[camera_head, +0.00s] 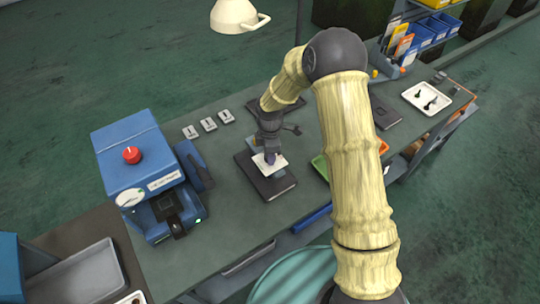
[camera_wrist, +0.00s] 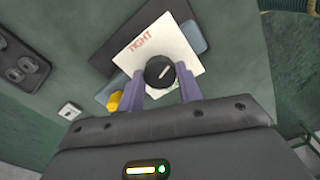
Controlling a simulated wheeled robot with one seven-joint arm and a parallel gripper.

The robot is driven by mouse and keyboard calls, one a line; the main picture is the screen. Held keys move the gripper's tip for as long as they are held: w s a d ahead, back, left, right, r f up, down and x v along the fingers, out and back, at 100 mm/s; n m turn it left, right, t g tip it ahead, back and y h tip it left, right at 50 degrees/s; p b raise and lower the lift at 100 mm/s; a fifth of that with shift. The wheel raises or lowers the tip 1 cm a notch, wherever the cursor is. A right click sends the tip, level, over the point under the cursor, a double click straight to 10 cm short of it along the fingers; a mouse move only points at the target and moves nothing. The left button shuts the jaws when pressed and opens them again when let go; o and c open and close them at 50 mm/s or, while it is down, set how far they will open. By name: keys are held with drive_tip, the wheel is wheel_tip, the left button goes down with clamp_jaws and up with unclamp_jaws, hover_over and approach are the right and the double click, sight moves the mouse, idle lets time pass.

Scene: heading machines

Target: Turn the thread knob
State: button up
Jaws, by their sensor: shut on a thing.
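The thread knob (camera_wrist: 160,72) is a round black knob with a pale pointer line, set on a white square plate (camera_wrist: 180,35) marked "TIGHT" in red. In the wrist view my gripper (camera_wrist: 160,85) has its two purple-grey fingers on either side of the knob, shut on it. In the head view the white plate (camera_head: 275,169) lies on a dark flat base (camera_head: 268,188) on the bench, and my gripper (camera_head: 270,158) comes down over it from above. The knob itself is hidden there by the gripper.
A blue machine (camera_head: 135,170) with a red button (camera_head: 131,155) stands left on the bench. Small grey pieces (camera_head: 208,124) lie behind. A white tray (camera_head: 426,98) with dark parts is at the right. A yellow part (camera_wrist: 115,101) sits close beside my gripper.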

drive_tip(key=m+b, duration=0.2)
drive_tip(key=m, duration=0.4)
drive_tip(key=shift+r+b, duration=0.1)
drive_tip(key=shift+b, duration=0.2)
drive_tip(key=o, duration=1)
wheel_tip(320, 180, up, 17)
drive_tip(key=b, duration=0.3)
drive_tip(key=shift+r, duration=0.2)
